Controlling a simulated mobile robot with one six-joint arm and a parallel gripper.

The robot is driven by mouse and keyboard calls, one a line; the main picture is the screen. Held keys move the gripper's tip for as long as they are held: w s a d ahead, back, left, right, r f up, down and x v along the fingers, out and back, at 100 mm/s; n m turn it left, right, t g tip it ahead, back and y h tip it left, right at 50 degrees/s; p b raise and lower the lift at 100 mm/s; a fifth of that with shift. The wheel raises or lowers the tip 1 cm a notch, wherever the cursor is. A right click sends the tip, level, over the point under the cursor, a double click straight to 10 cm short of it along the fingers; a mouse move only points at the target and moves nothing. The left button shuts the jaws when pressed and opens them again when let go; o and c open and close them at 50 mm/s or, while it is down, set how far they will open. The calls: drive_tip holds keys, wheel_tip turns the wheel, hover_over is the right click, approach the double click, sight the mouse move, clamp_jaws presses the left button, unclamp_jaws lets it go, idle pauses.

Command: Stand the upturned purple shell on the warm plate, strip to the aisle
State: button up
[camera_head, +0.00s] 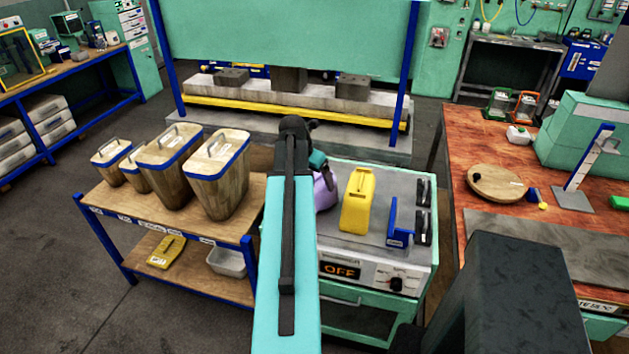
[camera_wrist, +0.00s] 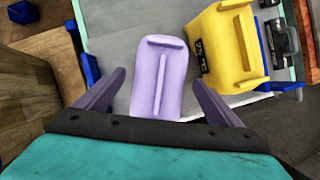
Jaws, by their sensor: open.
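The purple shell (camera_wrist: 172,100) lies on the grey top of the warm plate (camera_head: 385,243), at its left end. In the wrist view a raised T-shaped ridge shows on its face. In the head view the shell (camera_head: 325,192) is partly hidden by my arm. My gripper (camera_wrist: 159,79) is open, with one finger on each side of the shell's near part and visible gaps between. In the head view my gripper (camera_head: 322,168) is small and partly hidden; its height above the shell is unclear. The display on the plate's front reads OFF.
A yellow piece (camera_head: 357,200) stands close right of the shell, with a blue bracket (camera_head: 399,225) further right. A wooden cart with several blue-rimmed bins (camera_head: 219,172) is to the left. A red-brown bench (camera_head: 452,130) is to the right. A press stands behind.

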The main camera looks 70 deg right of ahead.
drive_tip(key=b+v, duration=0.2)
drive_tip(key=v, duration=0.9)
idle(0.9)
drive_tip(key=w+a+f+m+y, duration=0.1)
drive_tip(key=w+a+f+m, duration=0.1)
drive_tip(key=w+a+f, duration=0.55)
drive_tip(key=w+a+f+m+y, duration=0.1)
drive_tip(key=w+a+f, duration=0.4)
drive_tip(key=w+f, duration=0.4)
drive_tip(key=w+a+f+m+y, duration=0.1)
drive_tip(key=w+a+f+m, duration=0.15)
drive_tip(key=a+f, duration=0.5)
drive_tip(key=w+a+f+m+y, duration=0.1)
drive_tip(key=w+a+f, duration=0.2)
drive_tip(key=a+f, duration=0.45)
drive_tip(key=s+a+f+m+g, duration=0.1)
drive_tip(key=s+a+f+m, duration=0.1)
drive_tip(key=a+f, duration=0.6)
drive_tip(key=s+a+f+m+g, duration=0.1)
drive_tip(key=a+f, duration=0.4)
drive_tip(key=a, duration=0.7)
drive_tip(key=s+a+f+m+g, duration=0.1)
drive_tip(key=s+a+f+m, duration=0.1)
drive_tip(key=s+a+f, duration=0.2)
drive_tip(key=s+a+f+m+g, duration=0.1)
drive_tip(key=s+a+f, duration=0.4)
drive_tip(key=s+a, duration=0.5)
drive_tip(key=shift+s+a+f+m, duration=0.2)
drive_tip(key=shift+a+m, duration=0.25)
drive_tip(key=shift+m, duration=0.4)
